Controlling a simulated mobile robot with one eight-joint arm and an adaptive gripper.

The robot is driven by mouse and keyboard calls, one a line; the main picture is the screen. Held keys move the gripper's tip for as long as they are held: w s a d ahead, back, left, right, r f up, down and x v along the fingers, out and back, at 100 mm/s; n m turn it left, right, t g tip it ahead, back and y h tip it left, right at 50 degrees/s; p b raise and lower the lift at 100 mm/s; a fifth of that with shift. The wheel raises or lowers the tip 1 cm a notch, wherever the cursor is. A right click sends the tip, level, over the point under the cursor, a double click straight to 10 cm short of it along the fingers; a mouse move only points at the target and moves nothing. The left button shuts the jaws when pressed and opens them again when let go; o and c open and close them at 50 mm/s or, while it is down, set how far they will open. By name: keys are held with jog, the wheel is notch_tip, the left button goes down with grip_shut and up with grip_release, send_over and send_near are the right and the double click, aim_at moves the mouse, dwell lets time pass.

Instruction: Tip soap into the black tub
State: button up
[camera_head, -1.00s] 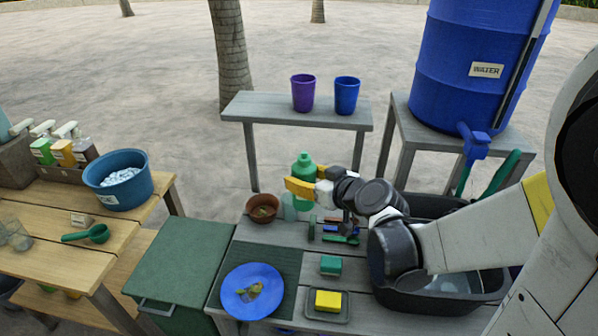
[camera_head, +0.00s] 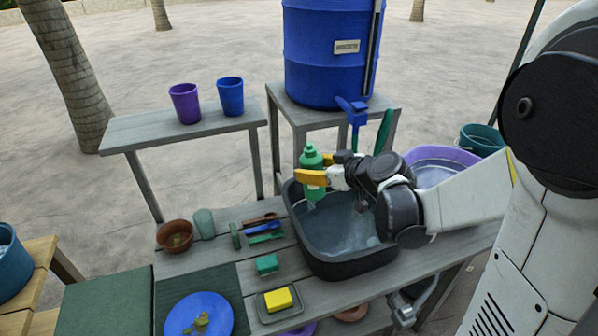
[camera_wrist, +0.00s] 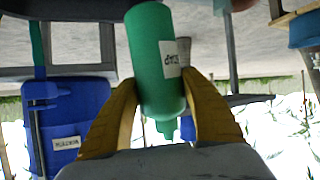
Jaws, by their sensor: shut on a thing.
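A green soap bottle (camera_head: 311,172) with a pale label is held upright in the head view, over the left back part of the black tub. My gripper (camera_head: 312,178) is shut on it with its yellow fingers. In the wrist view the bottle (camera_wrist: 156,65) sits between the two yellow fingers (camera_wrist: 160,100), its cap toward the bottom of the picture. The black tub (camera_head: 345,268) stands on the grey bench and holds greyish water. My arm covers part of its right back side.
A yellow sponge on a dish (camera_head: 279,299), a green block (camera_head: 267,265) and several brushes (camera_head: 262,230) lie left of the tub. A brown bowl (camera_head: 174,236) and a green cup (camera_head: 204,223) stand farther left. A blue water barrel (camera_head: 330,55) stands behind.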

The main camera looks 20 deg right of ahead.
jog(key=w+d+f+n+g, duration=0.1)
jog(key=d+n+g, duration=0.15)
jog(key=d, duration=0.65)
jog(key=w+d+f+n+g, duration=0.1)
jog(key=d+n, duration=0.3)
jog(key=d, duration=0.4)
jog(key=d+f+n+t+h+b, duration=0.1)
jog(key=d+f+n+h+b, duration=0.2)
jog(key=f+n+h+b, duration=0.3)
notch_tip(320, 180, down, 2)
jog(key=h+b, duration=0.5)
jog(key=h, duration=0.2)
jog(key=shift+w+f+n, duration=0.2)
jog(key=shift+n, duration=0.15)
